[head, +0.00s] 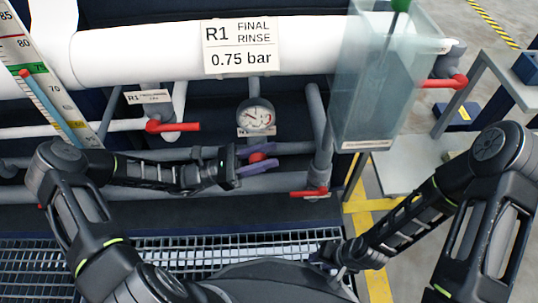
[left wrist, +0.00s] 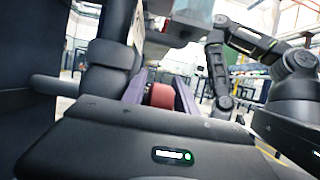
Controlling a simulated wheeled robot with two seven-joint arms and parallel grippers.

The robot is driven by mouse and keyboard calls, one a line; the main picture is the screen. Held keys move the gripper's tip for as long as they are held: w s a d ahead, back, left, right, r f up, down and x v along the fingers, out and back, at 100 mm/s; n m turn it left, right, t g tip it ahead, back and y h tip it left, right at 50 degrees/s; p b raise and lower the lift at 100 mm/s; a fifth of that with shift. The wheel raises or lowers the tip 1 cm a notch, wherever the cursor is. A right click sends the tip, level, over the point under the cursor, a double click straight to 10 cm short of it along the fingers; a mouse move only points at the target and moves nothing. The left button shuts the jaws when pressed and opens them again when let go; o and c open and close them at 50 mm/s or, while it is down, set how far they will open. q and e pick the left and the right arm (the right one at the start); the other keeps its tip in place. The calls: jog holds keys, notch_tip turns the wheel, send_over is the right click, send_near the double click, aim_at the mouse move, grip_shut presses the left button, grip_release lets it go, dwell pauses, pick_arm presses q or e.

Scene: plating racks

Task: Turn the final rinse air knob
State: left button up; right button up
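A red knob (head: 257,157) sits on the grey pipework below a round pressure gauge (head: 256,117). My left gripper (head: 256,158) reaches in from the left, with one purple finger above the knob and one below it. In the left wrist view the red knob (left wrist: 162,95) lies between the two fingers of my left gripper (left wrist: 161,97). The fingers look spread around it; contact is too small to make out. A sign above reads R1 FINAL RINSE 0.75 bar (head: 240,46). My right gripper (head: 338,257) is low at centre right, small and dark, its fingers unclear.
Red valve handles show left of the gauge (head: 172,126), below right (head: 309,192) and at far right (head: 443,82). A clear tank (head: 375,95) stands right of the gauge. A thermometer board (head: 45,75) is at left. Metal grating (head: 230,247) lies below.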

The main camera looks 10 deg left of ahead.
pick_arm(q)
jog(key=shift+w+d+r, duration=0.1)
jog(key=shift+d+r, duration=0.1)
jog(key=shift+d, duration=0.2)
jog(key=shift+c, duration=0.2)
grip_shut()
